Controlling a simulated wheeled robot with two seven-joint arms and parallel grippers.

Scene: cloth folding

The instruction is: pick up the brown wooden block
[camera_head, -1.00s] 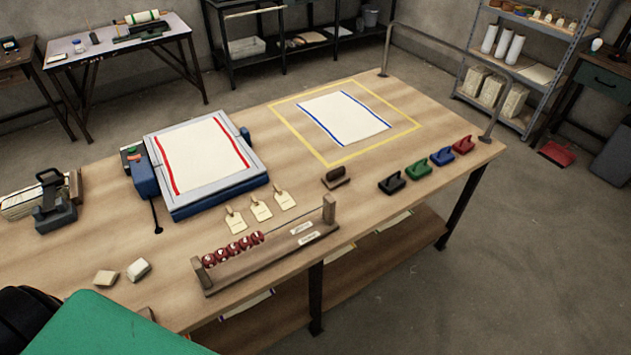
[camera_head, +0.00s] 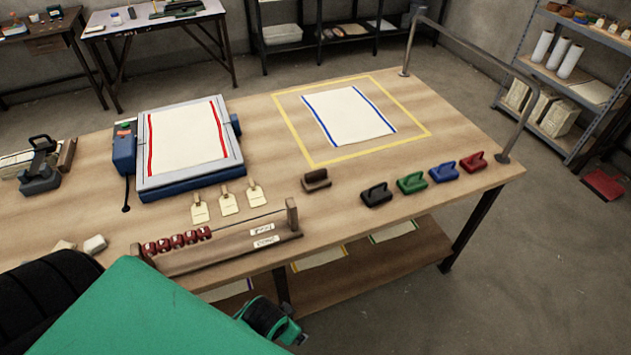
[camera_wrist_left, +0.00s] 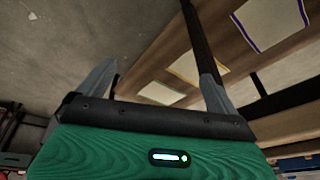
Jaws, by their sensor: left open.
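The brown wooden block (camera_head: 316,180) has a handle-like top and stands on the workbench, just below the yellow outlined square and left of the black block. My left gripper (camera_wrist_left: 160,74) is open in the left wrist view, with its two grey fingers spread and nothing between them. The brown block does not show in that view. In the head view a green and black part of my arm shows low at the bottom, in front of the bench edge; its fingertips are not visible. My right gripper is not in view.
Black (camera_head: 376,194), green (camera_head: 412,182), blue (camera_head: 443,172) and red (camera_head: 473,162) handled blocks stand right of the brown one. A wooden rack (camera_head: 220,249) with red beads lies left of it, near tags. A metal rail (camera_head: 456,61) rises at the right end.

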